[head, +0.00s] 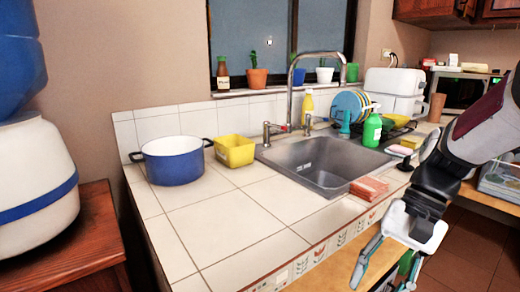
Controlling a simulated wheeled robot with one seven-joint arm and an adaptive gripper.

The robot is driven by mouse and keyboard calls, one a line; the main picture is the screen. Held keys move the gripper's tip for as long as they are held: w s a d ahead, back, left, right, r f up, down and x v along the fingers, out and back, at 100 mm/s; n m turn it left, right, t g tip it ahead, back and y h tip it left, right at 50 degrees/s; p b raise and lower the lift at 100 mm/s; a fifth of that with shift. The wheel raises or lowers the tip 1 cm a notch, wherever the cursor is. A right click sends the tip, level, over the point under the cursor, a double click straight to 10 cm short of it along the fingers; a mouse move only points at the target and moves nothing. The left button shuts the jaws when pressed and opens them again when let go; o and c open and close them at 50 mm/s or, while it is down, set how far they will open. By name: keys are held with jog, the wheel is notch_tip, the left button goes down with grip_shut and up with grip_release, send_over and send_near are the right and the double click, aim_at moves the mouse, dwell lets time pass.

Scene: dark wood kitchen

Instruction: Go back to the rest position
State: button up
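My gripper (385,279) hangs at the lower right in the head view, in front of the counter's front edge. It points downward and its two fingers are spread apart. I see nothing held between them. My arm comes in from the right edge and covers part of the counter's right end.
A tiled counter (235,222) holds a blue pot (172,165), a yellow container (234,150) and a sink (322,163). Orange-red sponges or cloths (369,187) lie near its front edge. The counter's front left is clear.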

jog(key=s+r+n+t+h, duration=0.35)
jog(key=s+n+h, duration=0.2)
jog(key=s, duration=1.25)
notch_tip(320, 180, up, 24)
jog(key=t+p, duration=0.3)
jog(key=p, duration=1.8)
jog(key=shift+a+n, duration=0.2)
jog(key=shift+n, duration=0.25)
